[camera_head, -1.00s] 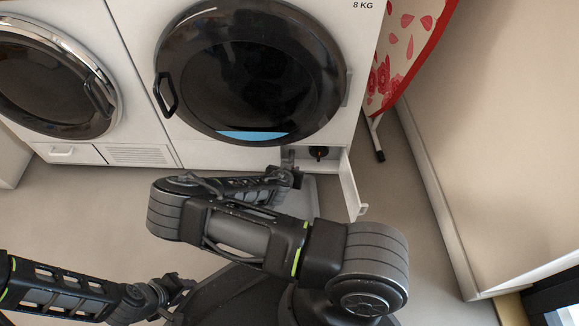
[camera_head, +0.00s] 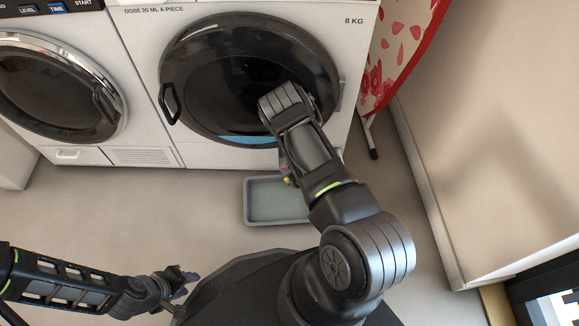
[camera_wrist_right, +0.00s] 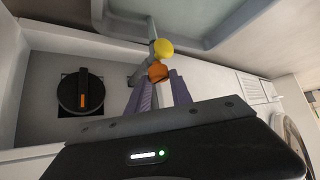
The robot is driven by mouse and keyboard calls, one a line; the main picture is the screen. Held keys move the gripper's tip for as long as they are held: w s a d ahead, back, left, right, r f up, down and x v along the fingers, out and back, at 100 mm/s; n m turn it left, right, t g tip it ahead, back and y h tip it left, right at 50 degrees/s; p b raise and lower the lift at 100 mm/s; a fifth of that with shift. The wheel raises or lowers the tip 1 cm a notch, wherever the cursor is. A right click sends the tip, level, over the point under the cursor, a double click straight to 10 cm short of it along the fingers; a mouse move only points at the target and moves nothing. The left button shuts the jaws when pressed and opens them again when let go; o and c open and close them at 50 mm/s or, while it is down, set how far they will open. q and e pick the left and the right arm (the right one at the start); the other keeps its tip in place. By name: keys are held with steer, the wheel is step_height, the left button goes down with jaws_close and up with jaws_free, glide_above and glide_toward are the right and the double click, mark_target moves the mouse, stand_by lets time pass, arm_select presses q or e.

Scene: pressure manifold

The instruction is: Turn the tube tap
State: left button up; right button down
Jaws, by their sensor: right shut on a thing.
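In the right wrist view a thin pale tube (camera_wrist_right: 152,28) reaches over the tray. By it are a yellow round end (camera_wrist_right: 163,48) and an orange part (camera_wrist_right: 158,73), which look like the tube tap. My right gripper (camera_wrist_right: 161,88) has its purple-grey fingers closed around the tap's lower part, just below the orange part. In the head view my right gripper (camera_head: 287,172) is low in front of the washer, with a spot of yellow beside it, and my arm partly hides it. My left gripper (camera_head: 188,284) is at the lower left, away from the tap; its finger gap is unclear.
A grey-blue tray (camera_head: 248,205) lies on the floor under the washer (camera_head: 215,157) front. A black knob (camera_wrist_right: 80,92) with an orange mark sits in the recess beside the tap. A second washer (camera_head: 60,85) stands left; a wall (camera_head: 490,130) bounds the right.

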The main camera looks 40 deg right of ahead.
steer(key=shift+d+n+y, duration=0.15)
steer(key=shift+n+y, duration=0.65)
steer(key=shift+n, duration=0.3)
steer(key=shift+s, duration=0.1)
steer(key=c, duration=1.1)
jaws_free()
steer(key=shift+c, duration=0.2)
steer(key=p+v, duration=0.3)
steer(key=v, duration=0.4)
steer(key=shift+r, duration=0.3)
steer(key=shift+s, duration=0.1)
